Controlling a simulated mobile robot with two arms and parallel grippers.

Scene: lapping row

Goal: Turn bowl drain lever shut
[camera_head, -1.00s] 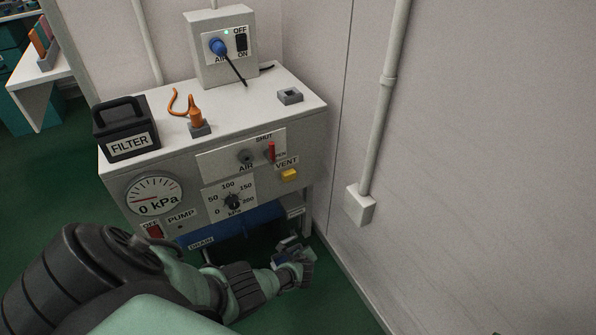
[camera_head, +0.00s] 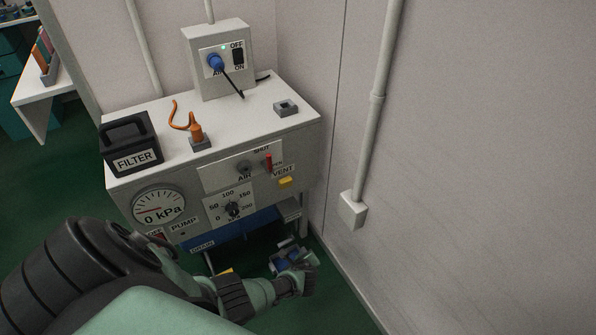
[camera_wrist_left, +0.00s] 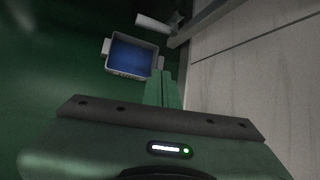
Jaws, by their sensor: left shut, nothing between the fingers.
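The DRAIN label (camera_head: 202,246) is on the lower left front of the machine, beside the blue bowl (camera_head: 245,224) slung underneath. A small yellow-orange piece (camera_head: 226,271) shows below the label, mostly hidden by my left arm; I cannot tell whether it is the drain lever, or how the lever is turned. My left gripper (camera_head: 308,260) is low at the machine's right front, to the right of that piece. Its fingers (camera_wrist_left: 162,88) are together and empty in the left wrist view. My right gripper is not in view.
A blue-lined tray (camera_head: 288,260) lies on the floor close to the gripper; it also shows in the left wrist view (camera_wrist_left: 132,55). A pale cylinder (camera_wrist_left: 155,23) is near it. The wall with a conduit box (camera_head: 353,210) bounds the right. Green floor is open at left.

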